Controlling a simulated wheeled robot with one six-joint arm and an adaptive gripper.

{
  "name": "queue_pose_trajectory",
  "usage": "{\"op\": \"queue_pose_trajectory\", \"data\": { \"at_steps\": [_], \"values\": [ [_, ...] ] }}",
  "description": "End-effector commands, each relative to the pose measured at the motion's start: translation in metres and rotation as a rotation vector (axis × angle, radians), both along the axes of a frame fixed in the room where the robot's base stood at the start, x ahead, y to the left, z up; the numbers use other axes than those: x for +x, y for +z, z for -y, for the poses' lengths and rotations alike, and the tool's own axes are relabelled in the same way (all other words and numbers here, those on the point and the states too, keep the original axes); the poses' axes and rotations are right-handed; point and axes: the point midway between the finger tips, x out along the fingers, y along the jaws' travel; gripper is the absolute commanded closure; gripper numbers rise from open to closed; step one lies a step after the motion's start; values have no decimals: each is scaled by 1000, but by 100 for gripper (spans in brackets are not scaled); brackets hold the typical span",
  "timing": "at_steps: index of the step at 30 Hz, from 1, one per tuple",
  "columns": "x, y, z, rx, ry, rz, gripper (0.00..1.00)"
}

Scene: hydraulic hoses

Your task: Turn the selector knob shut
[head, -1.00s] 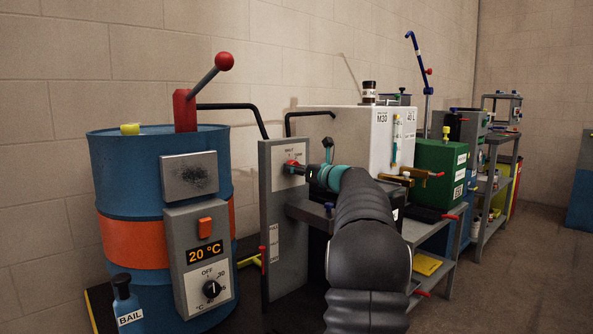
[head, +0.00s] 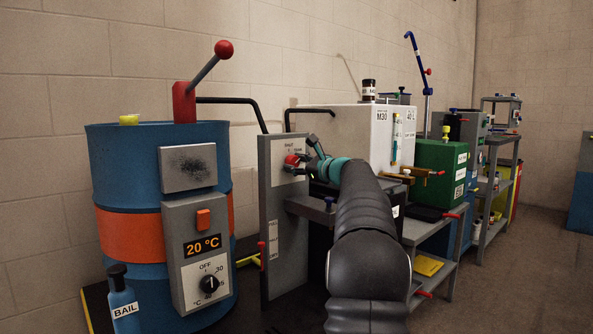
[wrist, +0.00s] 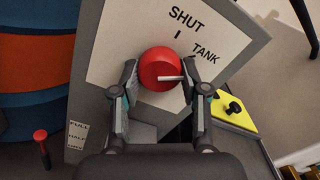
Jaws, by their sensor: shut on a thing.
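The red selector knob (wrist: 160,68) sits on a white label plate (wrist: 115,45) on a grey panel (head: 278,225). In the wrist view its white pointer points right, below the word TANK; the word SHUT and its tick mark lie above the knob. My gripper (wrist: 160,78) is shut on the knob, one finger at its left side and one at its right. In the head view the knob (head: 291,160) shows beside my gripper (head: 299,162), which reaches it from the right and hides part of the plate.
A blue drum (head: 125,175) with a red lever (head: 184,103) and a 20 °C control box stands left of the panel. A white tank (head: 350,135) and a green box (head: 440,170) stand to the right. A black hose (head: 235,103) runs behind.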

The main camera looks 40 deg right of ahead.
Motion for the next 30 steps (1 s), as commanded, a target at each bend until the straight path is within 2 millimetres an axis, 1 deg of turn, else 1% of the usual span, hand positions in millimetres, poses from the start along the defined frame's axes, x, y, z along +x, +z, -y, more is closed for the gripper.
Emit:
{"op": "queue_pose_trajectory", "data": {
  "at_steps": [3,21,30],
  "values": [
    [0,-3,1,-112,-1,11,90],
    [0,-1,1,-674,-2,54,90],
    [0,1,2,-893,-2,70,90]
  ]
}}
